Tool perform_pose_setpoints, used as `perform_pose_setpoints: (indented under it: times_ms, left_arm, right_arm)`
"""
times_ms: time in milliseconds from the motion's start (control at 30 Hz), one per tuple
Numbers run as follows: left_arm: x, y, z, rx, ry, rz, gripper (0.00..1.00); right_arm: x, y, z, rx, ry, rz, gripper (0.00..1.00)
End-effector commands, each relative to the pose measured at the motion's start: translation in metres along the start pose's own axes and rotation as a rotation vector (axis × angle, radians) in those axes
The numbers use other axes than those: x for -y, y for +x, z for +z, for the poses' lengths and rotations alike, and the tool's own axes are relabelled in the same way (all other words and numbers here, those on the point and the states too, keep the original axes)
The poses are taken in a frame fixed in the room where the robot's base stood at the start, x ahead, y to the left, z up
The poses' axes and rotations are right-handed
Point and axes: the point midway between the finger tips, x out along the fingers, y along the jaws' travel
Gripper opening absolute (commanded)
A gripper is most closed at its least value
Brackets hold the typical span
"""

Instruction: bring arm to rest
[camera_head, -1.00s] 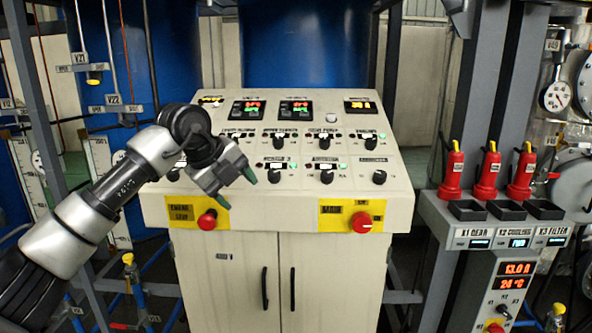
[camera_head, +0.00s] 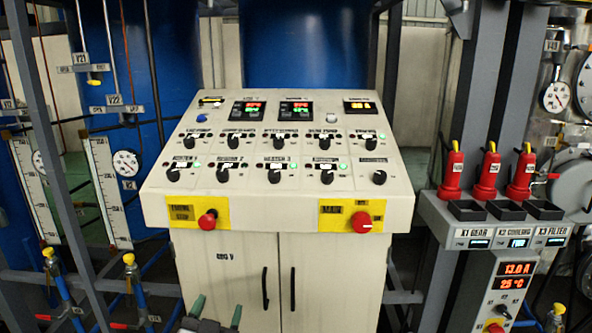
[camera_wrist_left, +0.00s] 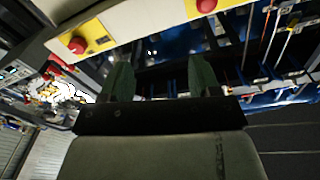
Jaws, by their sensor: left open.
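My left gripper (camera_head: 216,309) shows at the bottom edge of the head view, low in front of the control cabinet doors. Its two green-tipped fingers stand apart with nothing between them. In the left wrist view the same gripper (camera_wrist_left: 162,80) is open and empty, its fingers pointing toward the dark space under the console. The rest of the left arm is out of the head view. My right gripper is not in view.
The control console (camera_head: 290,205) with knobs and two red emergency buttons (camera_head: 362,222) stands ahead. At right, red plugs (camera_head: 488,172) stand above a grey unit. Yellow-capped valves (camera_head: 129,262) and blue pipes stand at lower left. Frame posts flank the console.

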Motion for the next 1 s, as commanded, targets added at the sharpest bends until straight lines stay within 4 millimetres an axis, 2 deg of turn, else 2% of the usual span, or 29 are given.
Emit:
perform_pose_setpoints:
  times_ms: [33, 100, 233, 400, 700, 767, 1000]
  left_arm:
    - [0.005, -0.026, 0.034, 0.161, -0.04, -0.023, 0.62]
    - [0.01, -0.061, 0.073, 0.371, -0.074, -0.036, 0.62]
    - [0.01, -0.127, 0.123, 0.694, -0.109, -0.009, 0.62]
    - [0.005, -0.196, 0.153, 0.974, -0.132, 0.064, 0.62]
    - [-0.004, -0.292, 0.166, 1.314, -0.151, 0.216, 0.62]
    - [-0.006, -0.304, 0.17, 1.358, -0.153, 0.244, 0.62]
    - [-0.023, -0.292, 0.227, 1.372, -0.149, 0.245, 0.62]
  right_arm:
    - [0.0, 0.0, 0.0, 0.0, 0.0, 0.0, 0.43]
    - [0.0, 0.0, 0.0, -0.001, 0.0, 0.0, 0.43]
    - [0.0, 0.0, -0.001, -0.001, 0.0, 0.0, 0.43]
    - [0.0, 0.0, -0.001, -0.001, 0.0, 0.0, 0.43]
    - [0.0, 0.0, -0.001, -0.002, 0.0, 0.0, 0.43]
    - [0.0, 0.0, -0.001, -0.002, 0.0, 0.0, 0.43]
    - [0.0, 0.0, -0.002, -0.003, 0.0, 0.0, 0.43]
